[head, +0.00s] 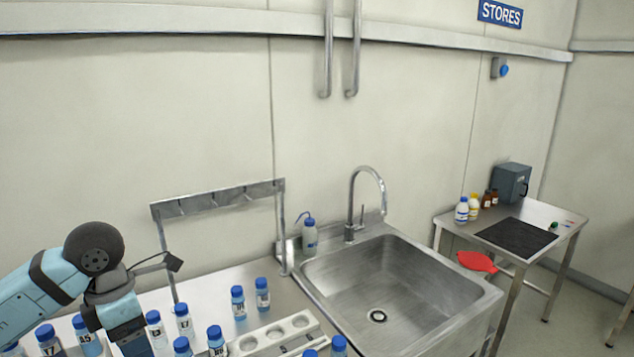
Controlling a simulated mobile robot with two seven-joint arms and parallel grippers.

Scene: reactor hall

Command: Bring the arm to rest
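One of my arms, light blue with dark joints, comes in from the left in the head view. Its bent wrist part points down over the left end of the steel bench (210,283). Its fingers are not visible, being hidden or below the picture's lower edge. I cannot tell whether it holds anything. My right arm and gripper are not in the picture.
Several blue-capped bottles (238,303) crowd the bench around my arm, beside a white rack (272,336) with round holes. A steel rail frame (218,199) stands behind. A sink (400,290) with a tap (352,205) is to the right. A side table (545,214) stands farther right.

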